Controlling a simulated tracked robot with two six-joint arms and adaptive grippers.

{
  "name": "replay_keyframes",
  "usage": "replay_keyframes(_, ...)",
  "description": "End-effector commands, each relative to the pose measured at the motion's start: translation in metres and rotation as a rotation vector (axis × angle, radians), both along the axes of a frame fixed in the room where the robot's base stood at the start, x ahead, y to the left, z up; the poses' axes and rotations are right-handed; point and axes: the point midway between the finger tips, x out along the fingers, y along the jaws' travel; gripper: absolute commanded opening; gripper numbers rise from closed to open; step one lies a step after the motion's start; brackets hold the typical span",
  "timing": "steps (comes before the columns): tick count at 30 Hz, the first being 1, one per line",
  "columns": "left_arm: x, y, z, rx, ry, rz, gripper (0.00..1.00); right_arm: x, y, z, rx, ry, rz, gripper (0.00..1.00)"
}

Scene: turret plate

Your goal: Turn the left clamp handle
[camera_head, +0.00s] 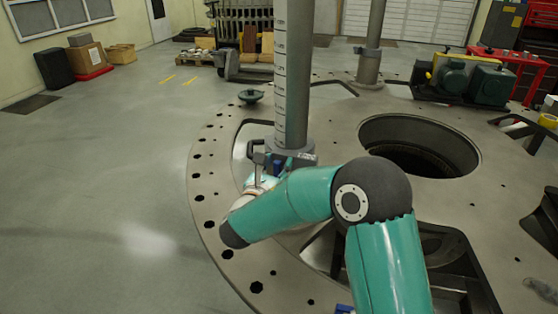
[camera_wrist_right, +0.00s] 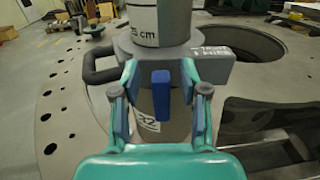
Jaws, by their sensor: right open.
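The left post (camera_head: 294,75) is a grey graduated column with a clamp (camera_head: 303,155) around its foot. In the right wrist view the clamp (camera_wrist_right: 215,65) has a blue upright handle (camera_wrist_right: 160,100) on its front and a black loop grip (camera_wrist_right: 92,65) on its left. My right gripper (camera_wrist_right: 160,82) is open, its two fingers on either side of the blue handle, with visible gaps and no clear contact. In the head view my right gripper (camera_head: 266,172) is at the clamp, partly hidden by my own teal arm. My left gripper is not in view.
The posts stand on a round plate (camera_head: 207,165) with holes along its rim and a large round opening (camera_head: 420,145) on the right. A second post (camera_head: 371,45) stands farther back. Green motors (camera_head: 470,80) sit at the right. A small dark green knob (camera_head: 251,96) is left of the post.

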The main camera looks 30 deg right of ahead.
Motion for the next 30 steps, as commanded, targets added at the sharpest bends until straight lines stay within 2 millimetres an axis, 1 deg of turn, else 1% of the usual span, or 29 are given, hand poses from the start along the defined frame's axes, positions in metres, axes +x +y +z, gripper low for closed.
replay_keyframes(8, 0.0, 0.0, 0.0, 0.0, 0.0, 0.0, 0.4, 0.001, -0.001, -0.001, 0.0, 0.0, 0.0, 0.44)
replay_keyframes(9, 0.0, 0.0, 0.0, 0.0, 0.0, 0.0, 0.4, 0.001, -0.001, 0.0, 0.0, 0.0, 0.0, 0.42)
replay_keyframes(11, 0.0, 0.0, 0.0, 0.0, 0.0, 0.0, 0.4, 0.001, -0.001, 0.0, 0.001, 0.001, 0.0, 0.32)
replay_keyframes(15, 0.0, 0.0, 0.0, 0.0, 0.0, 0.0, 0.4, 0.001, -0.001, 0.0, 0.001, 0.001, 0.0, 0.09)
replay_keyframes(17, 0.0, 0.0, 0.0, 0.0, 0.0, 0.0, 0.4, 0.001, -0.001, 0.0, 0.001, 0.001, 0.001, 0.0)
replay_keyframes(20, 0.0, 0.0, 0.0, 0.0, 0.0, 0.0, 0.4, 0.001, -0.001, 0.0, 0.001, 0.001, 0.001, 0.0)
replay_keyframes(21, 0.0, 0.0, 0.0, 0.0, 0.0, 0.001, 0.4, 0.0, -0.007, -0.001, 0.001, 0.001, -0.002, 0.0)
replay_keyframes(25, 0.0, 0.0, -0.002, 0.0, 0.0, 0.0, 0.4, 0.001, -0.003, -0.001, 0.004, -0.006, -0.002, 0.0)
replay_keyframes(30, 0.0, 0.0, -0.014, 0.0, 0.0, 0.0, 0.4, 0.0, -0.002, -0.004, 0.027, -0.036, 0.0, 0.0)
